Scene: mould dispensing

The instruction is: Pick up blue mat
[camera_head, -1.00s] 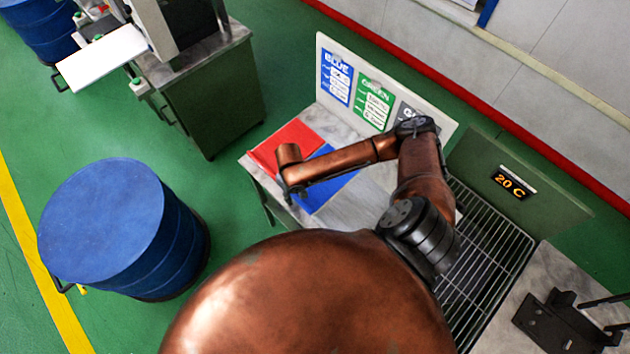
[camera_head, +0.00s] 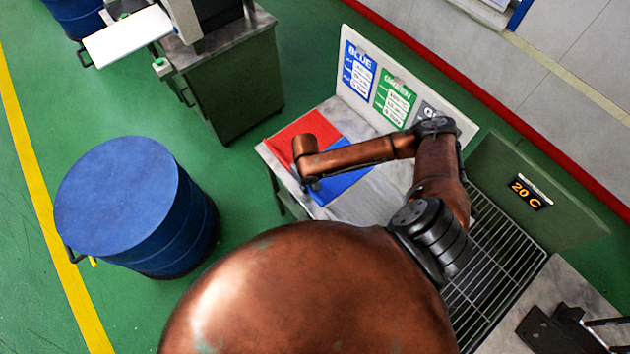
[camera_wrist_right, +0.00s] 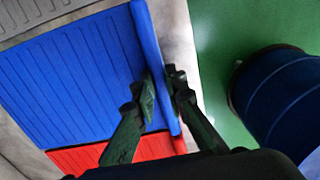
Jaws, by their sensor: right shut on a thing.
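The blue mat (camera_head: 347,183) lies on the marble table top, partly behind my right arm in the head view. In the right wrist view the blue mat (camera_wrist_right: 70,80) shows as a ribbed sheet with a raised edge strip. My right gripper (camera_wrist_right: 162,92) is shut on that edge, one finger on each side of it. In the head view the right gripper (camera_head: 309,185) is at the mat's near left edge, small and dark. My left gripper is not in view.
A red mat (camera_head: 305,131) lies beside the blue one. A sign board (camera_head: 355,108) stands behind them. A blue drum (camera_head: 118,195) is to the left, a wire rack (camera_head: 495,270) to the right. Green floor lies between the drum and the table.

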